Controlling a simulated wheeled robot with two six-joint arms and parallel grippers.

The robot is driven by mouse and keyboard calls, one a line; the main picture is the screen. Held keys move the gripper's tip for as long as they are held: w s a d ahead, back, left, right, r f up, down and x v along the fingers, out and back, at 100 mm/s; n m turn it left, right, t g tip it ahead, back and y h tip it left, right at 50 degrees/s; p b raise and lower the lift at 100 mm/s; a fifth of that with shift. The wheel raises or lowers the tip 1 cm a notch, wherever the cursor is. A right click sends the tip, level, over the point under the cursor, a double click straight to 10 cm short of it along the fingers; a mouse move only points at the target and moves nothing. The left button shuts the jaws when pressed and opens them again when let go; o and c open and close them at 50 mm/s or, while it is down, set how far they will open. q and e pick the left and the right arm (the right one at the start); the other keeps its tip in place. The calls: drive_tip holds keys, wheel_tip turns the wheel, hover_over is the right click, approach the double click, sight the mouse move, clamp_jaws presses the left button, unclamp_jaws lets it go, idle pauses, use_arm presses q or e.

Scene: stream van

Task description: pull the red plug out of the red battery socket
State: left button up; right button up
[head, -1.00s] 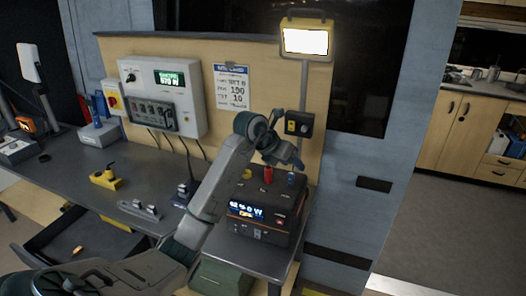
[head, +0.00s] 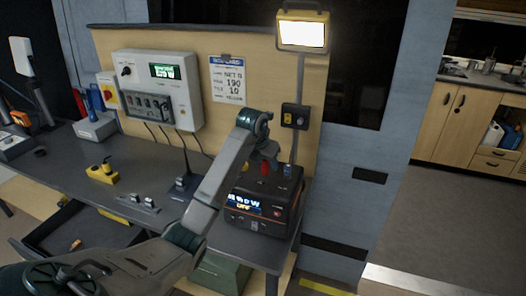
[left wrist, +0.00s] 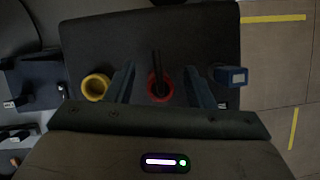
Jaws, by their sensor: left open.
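The black battery box (head: 243,222) with a lit display stands at the right end of the bench. The red plug (head: 265,169) stands on its top. In the left wrist view a red ring with a dark upright piece in it (left wrist: 160,88) lies between my fingers; I cannot separate plug from socket there. My left gripper (head: 268,157) points down over the red plug. In the left wrist view its two fingers (left wrist: 159,72) are apart, one on each side of the red piece, with gaps. My right gripper is not in view.
A yellow ring (left wrist: 95,87) and a blue piece (left wrist: 230,75) flank the red one closely on the box. A black wall box (head: 295,116) and lamp pole stand behind. A yellow device (head: 102,173) lies on the bench (head: 140,178) at left.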

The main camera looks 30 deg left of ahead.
use_arm(q)
drive_tip(key=shift+w+f, duration=0.3)
drive_tip(key=shift+f, duration=0.3)
clamp_jaws()
drive_tip(key=shift+r, duration=0.3)
drive_tip(key=shift+r+p, duration=0.2)
drive_tip(key=shift+p, duration=0.2)
drive_tip(key=shift+r, duration=0.35)
drive_tip(key=shift+r+p, duration=0.15)
drive_tip(key=shift+p, duration=0.2)
drive_tip(key=shift+r, duration=0.4)
